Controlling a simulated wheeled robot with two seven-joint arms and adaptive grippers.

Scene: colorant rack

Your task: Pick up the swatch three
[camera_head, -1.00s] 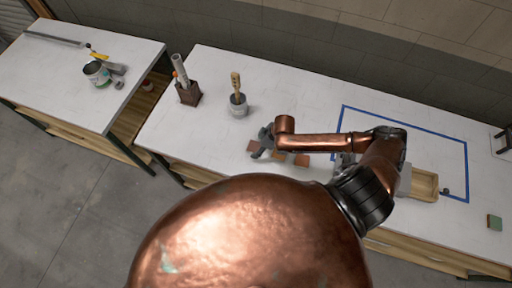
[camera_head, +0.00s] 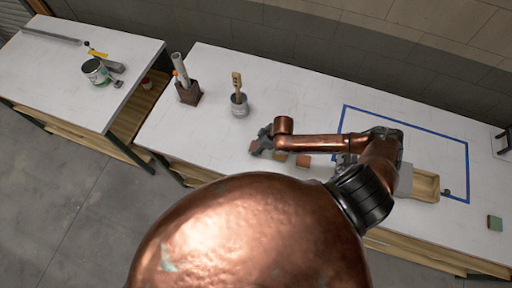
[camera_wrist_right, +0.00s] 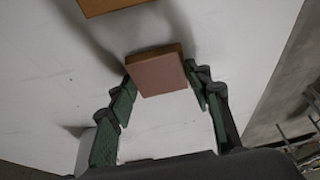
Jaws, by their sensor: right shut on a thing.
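A reddish-brown swatch (camera_wrist_right: 158,72) is between the fingertips of my right gripper (camera_wrist_right: 162,88) in the right wrist view. The gripper is shut on it, one finger at each side. In the head view my right gripper (camera_head: 258,147) is low over the white table, and the swatch is partly hidden by it. An orange swatch (camera_wrist_right: 105,4) shows at the top edge of the wrist view. Another reddish swatch (camera_head: 303,161) lies to the right in the head view, under my arm. No number shows on any swatch. My left gripper is not in view.
A grey pot with a brush (camera_head: 239,104) and a brown holder with rolls (camera_head: 188,94) stand behind the gripper. A wooden tray (camera_head: 425,186) lies near blue tape (camera_head: 467,170) at the right. A green block (camera_head: 495,222) is at the far right.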

